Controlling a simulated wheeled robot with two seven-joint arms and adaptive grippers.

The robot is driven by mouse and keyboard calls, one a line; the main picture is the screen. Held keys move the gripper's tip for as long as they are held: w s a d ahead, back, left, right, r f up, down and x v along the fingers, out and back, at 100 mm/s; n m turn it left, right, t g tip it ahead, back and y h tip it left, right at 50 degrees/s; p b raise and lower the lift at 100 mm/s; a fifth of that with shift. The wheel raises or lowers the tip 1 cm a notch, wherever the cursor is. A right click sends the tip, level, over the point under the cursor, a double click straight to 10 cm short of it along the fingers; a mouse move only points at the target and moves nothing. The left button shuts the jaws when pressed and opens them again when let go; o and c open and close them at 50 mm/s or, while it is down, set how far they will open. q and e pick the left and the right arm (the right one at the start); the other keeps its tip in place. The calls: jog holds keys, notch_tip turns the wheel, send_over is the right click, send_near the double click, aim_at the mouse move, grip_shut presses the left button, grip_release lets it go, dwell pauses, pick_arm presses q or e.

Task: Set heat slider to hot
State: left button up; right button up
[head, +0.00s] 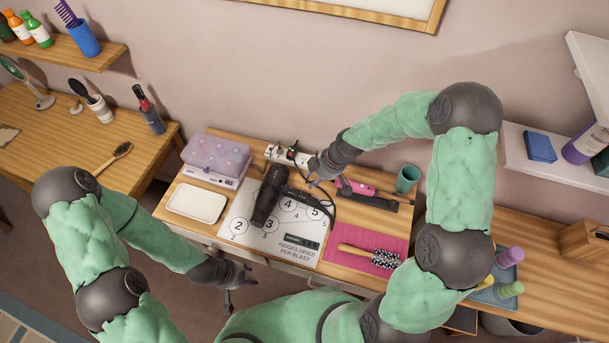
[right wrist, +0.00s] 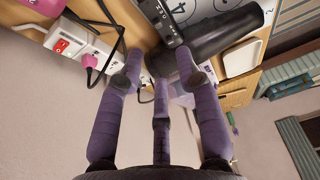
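A black hair dryer (head: 268,196) lies on the printed chart mat (head: 236,212) in the head view. In the right wrist view its dark barrel (right wrist: 222,34) and its handle with small controls (right wrist: 166,24) show at the top. I cannot read the heat slider's setting. My right gripper (head: 317,176) is right of the dryer, and its purple fingers (right wrist: 160,72) are spread with nothing between them, close to the handle and barrel. I cannot tell whether they touch. My left gripper (head: 243,278) is empty, fingers apart, in front of the table's front edge.
A power strip (head: 287,155) with a red switch stands behind the dryer. A white tray (head: 197,203) and purple case (head: 215,158) lie left. A pink mat (head: 352,254) with a round brush (head: 371,256), and a teal cup (head: 407,179), are right.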

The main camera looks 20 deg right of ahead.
aim_at(301, 191)
jog(key=b+x, duration=0.1)
jog(key=x, duration=0.9)
jog(key=shift+w+f, duration=0.25)
jog(key=shift+f, duration=0.1)
jog(key=shift+a, duration=0.1)
grip_shut()
